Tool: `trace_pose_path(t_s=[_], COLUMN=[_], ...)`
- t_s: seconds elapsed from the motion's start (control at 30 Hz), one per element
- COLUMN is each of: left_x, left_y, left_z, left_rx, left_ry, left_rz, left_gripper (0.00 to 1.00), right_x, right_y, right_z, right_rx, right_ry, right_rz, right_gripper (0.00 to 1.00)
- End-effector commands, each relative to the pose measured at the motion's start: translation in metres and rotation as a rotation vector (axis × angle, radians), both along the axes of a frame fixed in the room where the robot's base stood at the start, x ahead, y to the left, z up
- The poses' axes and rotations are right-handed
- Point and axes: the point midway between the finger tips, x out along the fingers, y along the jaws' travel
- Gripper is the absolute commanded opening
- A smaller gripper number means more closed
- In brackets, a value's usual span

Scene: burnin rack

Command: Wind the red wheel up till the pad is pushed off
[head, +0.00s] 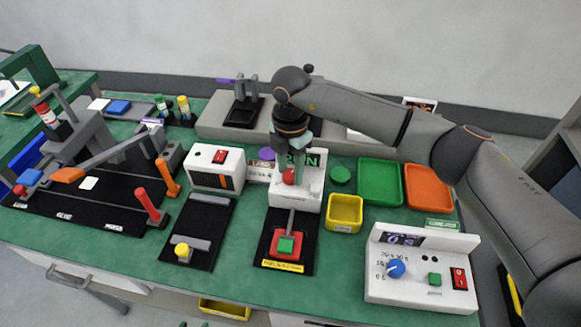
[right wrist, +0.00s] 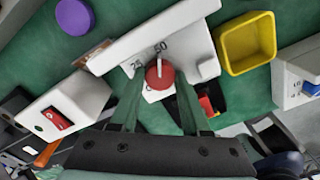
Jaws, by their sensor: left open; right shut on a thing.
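The red wheel (head: 289,176) sits on a white upright unit (head: 310,196); in the right wrist view the wheel (right wrist: 160,75) has a white pointer line towards the "50" mark, with "25" to its left. My right gripper (head: 296,165) reaches down from above and is shut on the wheel, with one finger on each side of it (right wrist: 158,82). In front of the unit, a grey rod runs to a red block (head: 288,255) on a black base, with a green square pad (head: 286,245) on top. My left gripper is not in view.
A white box with a red switch (head: 213,165) stands left of the wheel unit. A yellow bin (head: 345,228), a green tray (head: 380,200) and an orange tray (head: 428,205) lie to the right. A white control box (head: 420,298) with a blue knob is at front right.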

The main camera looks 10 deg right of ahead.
Motion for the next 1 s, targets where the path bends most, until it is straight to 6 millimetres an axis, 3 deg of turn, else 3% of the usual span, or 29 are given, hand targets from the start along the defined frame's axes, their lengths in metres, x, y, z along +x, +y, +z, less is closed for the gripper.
trace_pose_path(t_s=[0.3, 0.33, 0.4, 0.77, 1.0], left_x=[0.0, 0.0, 0.0, -0.001, -0.001], left_y=[0.0, 0.0, 0.0, 0.0, 0.0], left_z=[0.0, 0.0, 0.0, -0.001, -0.004], left_rx=[0.0, 0.0, 0.0, 0.0, 0.0], left_ry=[0.001, 0.001, 0.001, 0.001, 0.001], left_rz=[0.0, 0.0, 0.0, -0.001, -0.001], left_gripper=[0.5, 0.5, 0.5, 0.5, 0.5], right_x=[0.002, 0.002, 0.001, 0.001, 0.002], right_y=[0.0, 0.0, 0.0, 0.0, 0.0], right_z=[0.002, 0.002, 0.002, 0.007, 0.05], right_rx=[0.0, 0.0, 0.0, 0.0, 0.001], right_ry=[-0.006, -0.006, -0.005, -0.004, -0.007], right_rz=[-0.001, -0.001, -0.001, 0.0, 0.0], right_gripper=[0.0, 0.5, 0.57, 0.59, 0.59])
